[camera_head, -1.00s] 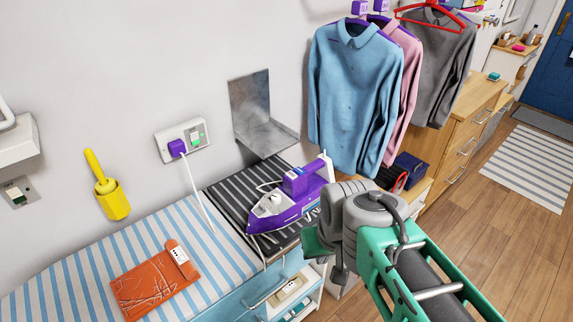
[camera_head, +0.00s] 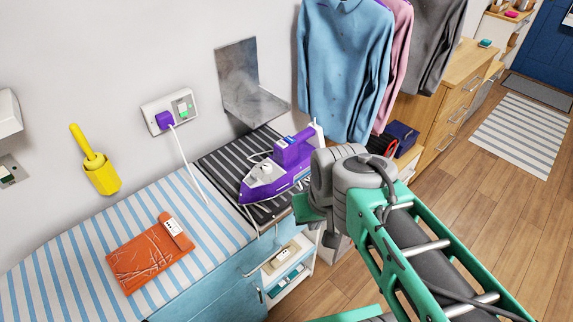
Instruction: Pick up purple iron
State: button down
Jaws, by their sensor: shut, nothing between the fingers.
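A white cord runs from the purple plug (camera_head: 165,120) in the wall socket down to the surface. My gripper (camera_head: 302,208) is just right of and below the iron in the picture, at the front edge of the mat. Its green fingertip part shows, and the grey wrist hides the rest. The gripper is shut and empty. I cannot tell whether it touches the iron.
A metal bracket (camera_head: 245,90) stands on the wall behind the iron. Shirts (camera_head: 345,70) hang to the right over a wooden drawer unit (camera_head: 450,95). An orange pouch (camera_head: 150,255) lies on the blue-striped cover (camera_head: 60,255). Floor is free at right.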

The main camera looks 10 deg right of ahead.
aim_at(290, 164)
jog(key=u, duration=4.1)
jog(key=k, duration=2.45)
jog(key=u, duration=0.2)
